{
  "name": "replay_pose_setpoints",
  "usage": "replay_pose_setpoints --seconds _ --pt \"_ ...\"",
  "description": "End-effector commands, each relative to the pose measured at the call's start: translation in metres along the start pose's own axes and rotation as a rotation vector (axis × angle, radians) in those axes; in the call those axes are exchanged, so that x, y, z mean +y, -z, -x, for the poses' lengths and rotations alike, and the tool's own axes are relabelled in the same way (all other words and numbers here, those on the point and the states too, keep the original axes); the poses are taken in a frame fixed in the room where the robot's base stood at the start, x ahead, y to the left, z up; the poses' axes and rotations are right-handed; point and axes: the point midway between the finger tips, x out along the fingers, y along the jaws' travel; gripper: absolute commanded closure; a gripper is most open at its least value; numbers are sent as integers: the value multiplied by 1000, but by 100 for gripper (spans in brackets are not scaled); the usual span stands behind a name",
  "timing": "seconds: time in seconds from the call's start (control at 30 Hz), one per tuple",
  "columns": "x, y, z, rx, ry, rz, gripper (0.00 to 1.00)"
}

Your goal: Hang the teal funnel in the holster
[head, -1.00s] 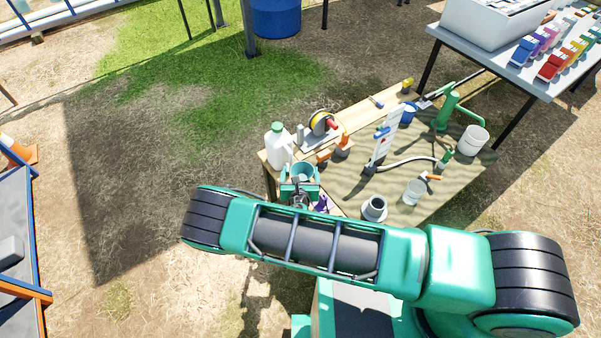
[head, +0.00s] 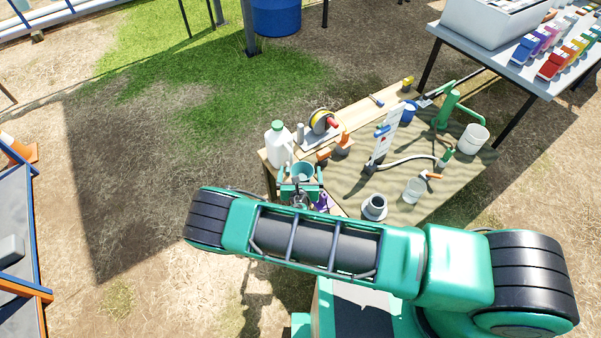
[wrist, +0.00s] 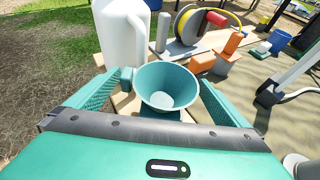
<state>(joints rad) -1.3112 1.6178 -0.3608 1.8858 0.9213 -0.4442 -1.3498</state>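The teal funnel (head: 302,169) is at the near left corner of the wooden table, wide mouth up. In the wrist view the funnel (wrist: 166,87) sits between my two fingers, and its lower part is mostly hidden. My gripper (wrist: 166,82) is open, with one finger on each side of the rim. The fingertips are close to the rim; I cannot tell whether they touch it. In the head view my gripper (head: 301,187) is partly hidden behind my arm. I cannot clearly identify the holster.
A white jug (wrist: 123,32) with a green cap in the head view stands just behind the funnel. A yellow reel (wrist: 188,25) and orange items (wrist: 204,62) are beyond. A grey cup (head: 374,207) and a clear beaker (head: 414,190) stand to the right. A purple item (head: 322,201) is near my gripper.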

Motion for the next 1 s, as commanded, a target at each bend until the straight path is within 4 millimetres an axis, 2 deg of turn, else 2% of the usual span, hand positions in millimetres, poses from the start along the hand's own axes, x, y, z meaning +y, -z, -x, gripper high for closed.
replay_pose_setpoints --seconds 0.23,0.7,0.83,1.0 --pt "0 1 9 2 0 2 0" --pt "1 0 88 1 -2 2 0" --pt "0 1 101 2 0 1 0" --pt "0 0 106 1 0 0 0"
